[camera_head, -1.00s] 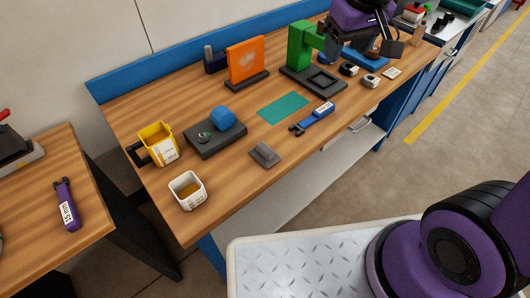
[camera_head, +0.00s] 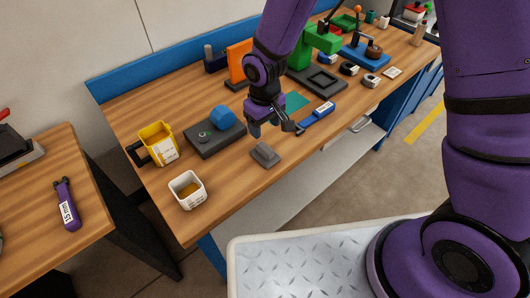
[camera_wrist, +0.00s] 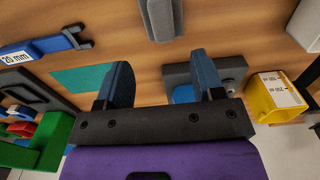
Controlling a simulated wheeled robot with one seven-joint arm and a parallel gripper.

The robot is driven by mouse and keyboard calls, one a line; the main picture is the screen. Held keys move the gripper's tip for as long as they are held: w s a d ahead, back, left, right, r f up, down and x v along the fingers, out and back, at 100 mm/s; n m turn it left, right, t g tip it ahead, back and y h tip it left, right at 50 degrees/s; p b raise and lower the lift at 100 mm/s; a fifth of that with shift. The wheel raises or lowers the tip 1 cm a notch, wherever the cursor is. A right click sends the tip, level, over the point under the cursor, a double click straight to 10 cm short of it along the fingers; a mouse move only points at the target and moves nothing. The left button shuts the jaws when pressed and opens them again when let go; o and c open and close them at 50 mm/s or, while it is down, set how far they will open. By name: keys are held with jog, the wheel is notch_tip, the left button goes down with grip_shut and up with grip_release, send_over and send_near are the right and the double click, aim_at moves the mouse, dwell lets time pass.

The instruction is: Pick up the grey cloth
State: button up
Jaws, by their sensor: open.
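The grey cloth (camera_head: 265,155) is a small folded grey piece lying on the wooden bench near its front edge, right of the white cup. In the wrist view the cloth (camera_wrist: 160,18) shows at the top, beyond my fingertips and cut off by the picture edge. My gripper (camera_head: 272,130) hangs over the bench just behind and above the cloth, apart from it. In the wrist view my gripper (camera_wrist: 163,75) has its two blue fingers spread wide with nothing between them.
A dark block with a blue ball (camera_head: 222,118) sits left of my gripper. A yellow cup (camera_head: 158,145) and a white cup (camera_head: 187,190) stand farther left. A blue 20 mm tool (camera_head: 317,115) lies to the right, near a teal mat (camera_wrist: 80,78). Bench around the cloth is clear.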

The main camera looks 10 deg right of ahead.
aim_at(265, 147)
notch_tip(265, 147, down, 4)
jog(key=shift+f, duration=0.1)
jog(key=shift+s+f, duration=0.2)
jog(key=shift+f, duration=1.15)
jog(key=shift+s+f, duration=0.15)
jog(key=shift+f, duration=1.15)
jog(key=shift+c, duration=0.4)
grip_shut()
